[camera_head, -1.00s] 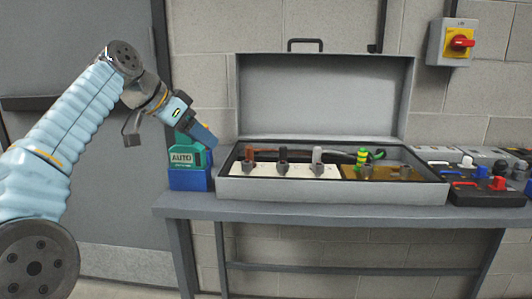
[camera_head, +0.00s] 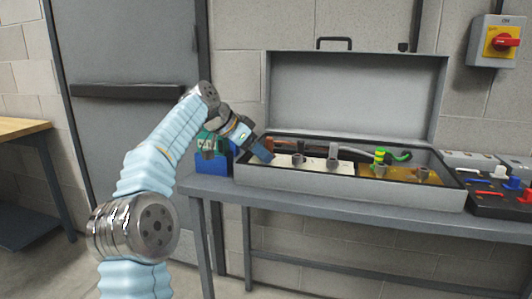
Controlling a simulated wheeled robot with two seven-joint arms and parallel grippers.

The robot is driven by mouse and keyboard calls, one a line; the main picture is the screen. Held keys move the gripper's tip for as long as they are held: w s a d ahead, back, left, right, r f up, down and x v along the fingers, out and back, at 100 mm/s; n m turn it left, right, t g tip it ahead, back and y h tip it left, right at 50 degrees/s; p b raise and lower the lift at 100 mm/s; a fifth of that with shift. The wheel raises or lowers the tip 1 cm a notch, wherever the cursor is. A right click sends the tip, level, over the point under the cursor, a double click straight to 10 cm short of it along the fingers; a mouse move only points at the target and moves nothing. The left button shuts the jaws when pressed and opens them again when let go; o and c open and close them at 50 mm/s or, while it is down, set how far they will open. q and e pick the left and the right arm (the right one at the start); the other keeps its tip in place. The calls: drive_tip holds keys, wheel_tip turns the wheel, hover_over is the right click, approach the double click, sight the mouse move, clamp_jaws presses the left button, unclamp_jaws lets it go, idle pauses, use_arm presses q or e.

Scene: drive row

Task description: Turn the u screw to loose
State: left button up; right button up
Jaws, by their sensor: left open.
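The open grey terminal box (camera_head: 350,188) stands on the bench with its lid up. Screw terminals stand on a white strip in it: a middle one (camera_head: 298,160) with a dark wire and a right one (camera_head: 332,163) with a grey wire. The leftmost terminal, with a brown wire (camera_head: 268,146), is largely hidden by my left gripper; labels are unreadable, so I cannot tell which is the u screw. My left gripper (camera_head: 262,154) is open, its blue fingers pointing down at the box's left end. I cannot tell whether it touches anything. My right gripper is out of view.
A brown strip (camera_head: 400,175) with more terminals and a green-yellow wire (camera_head: 380,157) fills the box's right part. A blue and green device (camera_head: 211,163) stands left of the box. Leads lie in a black tray (camera_head: 490,205) at right. A red-yellow switch (camera_head: 502,42) is on the wall.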

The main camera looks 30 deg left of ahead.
use_arm(q)
drive_tip(key=shift+c, duration=0.5)
drive_tip(key=c, duration=0.8)
